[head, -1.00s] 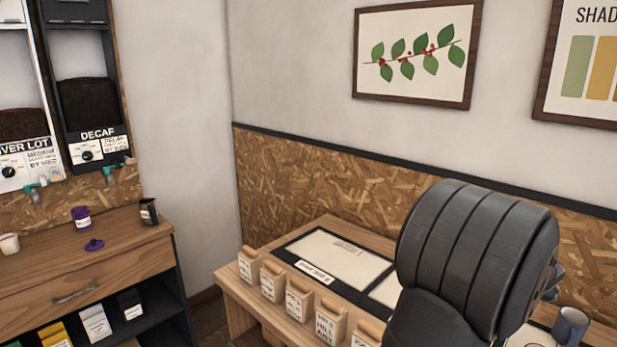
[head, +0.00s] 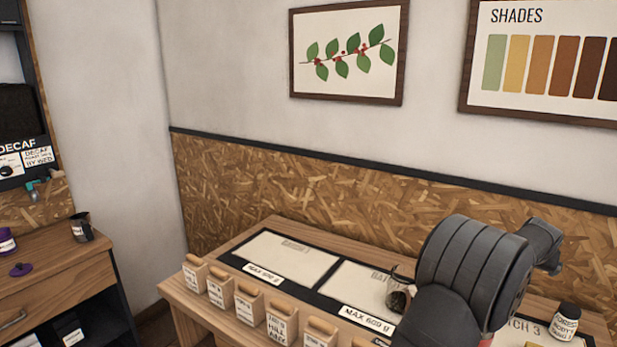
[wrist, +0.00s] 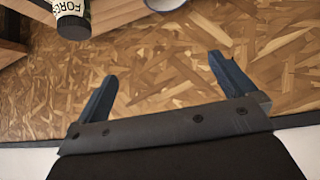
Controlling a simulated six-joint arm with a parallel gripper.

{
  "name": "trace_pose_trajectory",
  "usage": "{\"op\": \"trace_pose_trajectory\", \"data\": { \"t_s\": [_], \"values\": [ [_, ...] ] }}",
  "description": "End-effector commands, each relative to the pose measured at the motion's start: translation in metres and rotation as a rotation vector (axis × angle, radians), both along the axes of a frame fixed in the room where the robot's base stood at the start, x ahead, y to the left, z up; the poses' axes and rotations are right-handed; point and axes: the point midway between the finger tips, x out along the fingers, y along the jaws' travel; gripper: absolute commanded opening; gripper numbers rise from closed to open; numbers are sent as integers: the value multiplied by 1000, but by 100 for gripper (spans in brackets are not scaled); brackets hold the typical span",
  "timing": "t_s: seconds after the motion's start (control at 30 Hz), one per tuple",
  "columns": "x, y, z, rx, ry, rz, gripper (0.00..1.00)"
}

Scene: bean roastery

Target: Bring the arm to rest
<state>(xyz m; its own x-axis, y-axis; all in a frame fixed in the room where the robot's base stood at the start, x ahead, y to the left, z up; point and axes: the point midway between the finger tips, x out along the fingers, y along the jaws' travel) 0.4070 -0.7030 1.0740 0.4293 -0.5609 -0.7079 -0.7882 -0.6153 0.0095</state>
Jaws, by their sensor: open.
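My gripper (wrist: 164,88) shows in the wrist view with its two blue fingers spread wide apart. Nothing is between them; the chipboard wall panel (wrist: 170,65) lies beyond. In the head view my dark arm rises at the right over the wooden table (head: 180,293), and it hides part of the table. I cannot make out the gripper's fingers in the head view.
The table holds a black-framed board (head: 335,276) with pale panels and a row of labelled wooden blocks (head: 247,303). A dark jar (head: 565,321) stands at the right. A cabinet (head: 60,275) with a dark jug (head: 81,227) is at the left.

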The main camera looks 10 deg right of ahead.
Motion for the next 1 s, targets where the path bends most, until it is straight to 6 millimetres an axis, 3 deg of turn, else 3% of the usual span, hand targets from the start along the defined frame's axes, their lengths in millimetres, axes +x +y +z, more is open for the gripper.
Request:
{"op": "trace_pose_trajectory", "data": {
  "t_s": [0.2, 0.43, 0.63, 1.0],
  "values": [
    [-21, -40, -3, -3, 4, -67, 100],
    [-40, -70, -4, -5, 7, -124, 100],
    [-47, -80, -4, -7, 8, -146, 100],
    [-48, -81, -4, -6, 9, -149, 100]
  ]
}}
